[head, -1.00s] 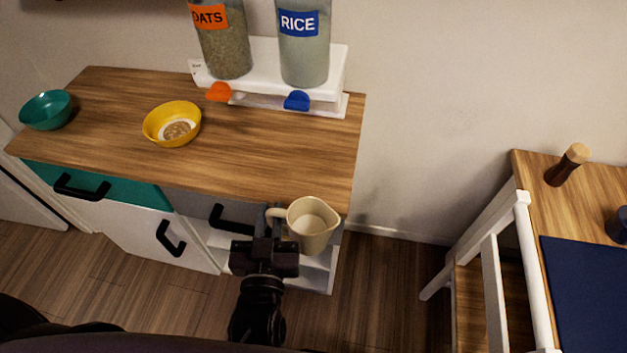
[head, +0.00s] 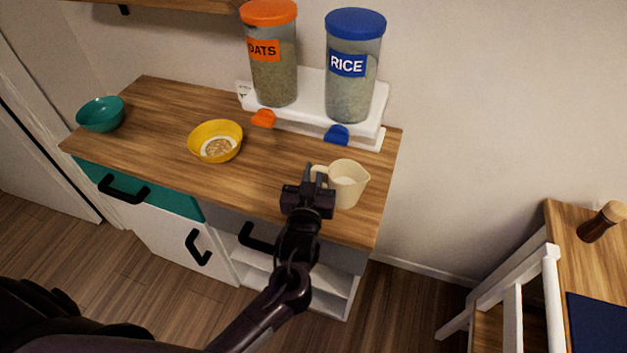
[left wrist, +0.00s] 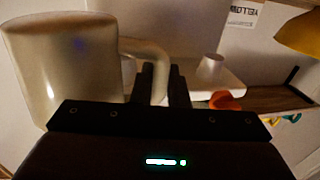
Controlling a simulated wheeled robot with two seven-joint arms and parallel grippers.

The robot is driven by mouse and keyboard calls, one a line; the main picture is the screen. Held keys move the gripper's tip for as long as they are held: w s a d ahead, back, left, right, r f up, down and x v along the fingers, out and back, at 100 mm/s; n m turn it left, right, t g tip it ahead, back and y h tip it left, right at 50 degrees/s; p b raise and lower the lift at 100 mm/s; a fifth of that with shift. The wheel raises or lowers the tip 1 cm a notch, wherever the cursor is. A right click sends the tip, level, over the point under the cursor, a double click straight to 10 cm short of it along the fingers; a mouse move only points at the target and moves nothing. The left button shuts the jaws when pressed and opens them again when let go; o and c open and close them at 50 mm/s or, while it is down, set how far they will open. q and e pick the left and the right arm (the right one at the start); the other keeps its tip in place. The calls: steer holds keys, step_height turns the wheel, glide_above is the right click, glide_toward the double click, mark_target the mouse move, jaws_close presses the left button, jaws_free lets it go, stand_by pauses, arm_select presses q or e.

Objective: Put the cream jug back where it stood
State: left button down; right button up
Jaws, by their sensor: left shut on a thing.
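The cream jug (head: 347,184) is upright over the right part of the wooden cabinet top (head: 265,180). In the head view I cannot tell if its base touches the wood. My left gripper (head: 313,190) is shut on the jug's handle, on the jug's left side. In the left wrist view the jug (left wrist: 62,65) fills the upper left, and the handle (left wrist: 150,65) passes at the fingers (left wrist: 163,82). My right gripper is not in view.
Behind the jug stands a white dispenser rack (head: 311,92) with an oats container (head: 273,70) and a rice container (head: 350,85). A yellow bowl (head: 216,141) and a teal bowl (head: 101,114) stand left. A table with a dark mat (head: 598,325) is at right.

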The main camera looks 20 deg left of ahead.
arm_select(q)
step_height(320, 180, down, 3)
steer(key=shift+p, duration=0.35)
steer(key=shift+f, duration=0.2)
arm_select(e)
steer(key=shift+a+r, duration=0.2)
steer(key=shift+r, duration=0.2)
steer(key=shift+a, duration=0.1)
arm_select(q)
steer(key=shift+f, duration=0.15)
steer(key=c, duration=1.4)
jaws_free()
steer(key=shift+s, duration=0.1)
